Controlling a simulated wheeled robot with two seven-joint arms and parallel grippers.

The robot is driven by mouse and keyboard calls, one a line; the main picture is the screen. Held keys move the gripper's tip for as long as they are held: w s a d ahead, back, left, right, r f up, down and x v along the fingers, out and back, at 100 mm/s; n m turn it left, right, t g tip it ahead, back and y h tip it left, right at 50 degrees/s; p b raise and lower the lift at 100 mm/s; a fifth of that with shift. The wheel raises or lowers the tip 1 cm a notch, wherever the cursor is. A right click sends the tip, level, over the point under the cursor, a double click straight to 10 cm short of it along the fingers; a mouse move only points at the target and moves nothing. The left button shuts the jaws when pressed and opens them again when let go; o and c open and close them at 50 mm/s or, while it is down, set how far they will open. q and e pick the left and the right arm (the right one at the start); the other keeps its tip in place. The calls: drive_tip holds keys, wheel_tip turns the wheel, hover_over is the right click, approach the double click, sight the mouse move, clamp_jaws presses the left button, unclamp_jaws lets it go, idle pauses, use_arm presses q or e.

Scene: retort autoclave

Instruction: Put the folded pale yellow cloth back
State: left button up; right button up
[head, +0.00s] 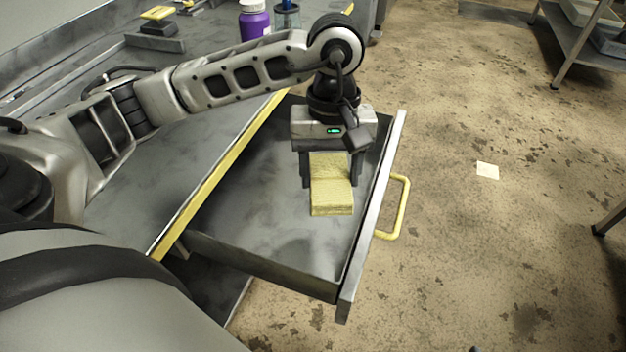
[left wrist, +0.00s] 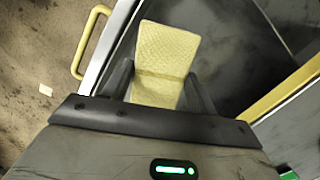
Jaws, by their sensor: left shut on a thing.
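The folded pale yellow cloth (head: 331,190) is between the two fingers of my left gripper (head: 331,178), which is shut on it. The gripper points down over the open drawer (head: 275,225), and the cloth is over or inside it; I cannot tell whether it touches the drawer floor. In the left wrist view the cloth (left wrist: 163,62) sticks out beyond the fingers of the gripper (left wrist: 158,88). The drawer is pulled out and has a yellow handle (head: 403,207) on its front. My right gripper is not in view.
The grey worktop (head: 150,170) with a yellow edge lies left of the drawer. On it at the back stand a purple bottle (head: 254,20), a clear container (head: 287,18) and a yellow-topped block (head: 158,14). A metal rack (head: 575,45) stands at the back right. The drawer floor around the cloth is clear.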

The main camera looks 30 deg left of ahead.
sight(314, 170)
use_arm(q)
drive_tip(key=w+a+f, duration=0.1)
drive_tip(key=a+f, duration=0.1)
drive_tip(key=w+a+f, duration=0.1)
drive_tip(key=f, duration=0.1)
drive_tip(key=w+a+f, duration=0.2)
drive_tip(key=shift+a+f, duration=0.35)
drive_tip(key=shift+w+a+f+p, duration=0.1)
drive_tip(key=shift+f+p, duration=0.2)
drive_tip(key=shift+f, duration=1.4)
drive_tip(key=shift+f, duration=0.15)
drive_tip(key=o, duration=0.9)
drive_tip(key=shift+o, duration=0.2)
drive_tip(key=shift+r, duration=0.3)
wheel_tip(314, 170, up, 12)
drive_tip(key=w, duration=0.1)
drive_tip(key=shift+a+f, duration=0.15)
drive_tip(key=shift+a, duration=0.3)
drive_tip(key=shift+w, duration=0.1)
